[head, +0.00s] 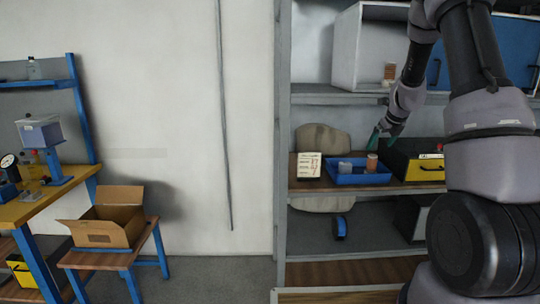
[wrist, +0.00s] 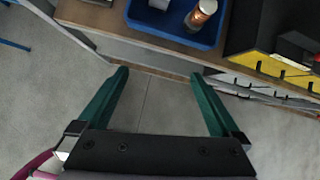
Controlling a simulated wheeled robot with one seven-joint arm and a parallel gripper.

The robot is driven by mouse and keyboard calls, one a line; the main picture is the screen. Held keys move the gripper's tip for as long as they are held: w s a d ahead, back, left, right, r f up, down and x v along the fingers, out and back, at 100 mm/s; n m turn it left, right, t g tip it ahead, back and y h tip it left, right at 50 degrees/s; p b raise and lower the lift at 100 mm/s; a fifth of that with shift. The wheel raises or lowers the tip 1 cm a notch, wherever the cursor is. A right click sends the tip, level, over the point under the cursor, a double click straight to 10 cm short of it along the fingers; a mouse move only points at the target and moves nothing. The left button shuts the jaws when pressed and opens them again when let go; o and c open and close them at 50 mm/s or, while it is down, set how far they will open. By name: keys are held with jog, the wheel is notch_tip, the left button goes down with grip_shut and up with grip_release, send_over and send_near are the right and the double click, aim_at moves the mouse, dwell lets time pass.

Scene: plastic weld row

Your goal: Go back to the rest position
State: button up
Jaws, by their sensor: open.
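My gripper (head: 384,134) is at the end of my arm, in front of the shelf rack on the right of the head view. In the wrist view my gripper (wrist: 160,90) has its two green fingers wide apart with nothing between them. A blue tray (head: 361,178) stands on the middle shelf, close to the gripper in the head view. An orange-brown can (head: 372,163) with a light top is in the tray. In the wrist view the can (wrist: 202,14) lies beyond the fingertips, apart from them.
A white card (head: 309,165) and a yellow-black box (head: 420,165) flank the tray. Another can (head: 389,72) stands on the upper shelf by a white bin (head: 345,50). An open carton (head: 108,218) sits on a small table at left, beside a workbench (head: 50,206). Floor between is clear.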

jog(key=s+a+r+n+y, duration=0.1)
jog(key=s+a+r+n, duration=0.5)
jog(key=s+r+n, duration=0.25)
jog(key=s+a+r+n+y, duration=0.2)
jog(key=s+a+r+n, duration=0.5)
jog(key=s+r, duration=0.25)
jog(key=s+a+r+n, duration=0.1)
jog(key=s+n, duration=0.6)
jog(key=s, duration=0.3)
jog(key=s+a+r+n+h, duration=0.1)
jog(key=s+a+r+n, duration=0.1)
jog(key=s+n, duration=0.5)
jog(key=s, duration=0.3)
jog(key=shift+a+t, duration=0.2)
jog(key=shift+t, duration=0.1)
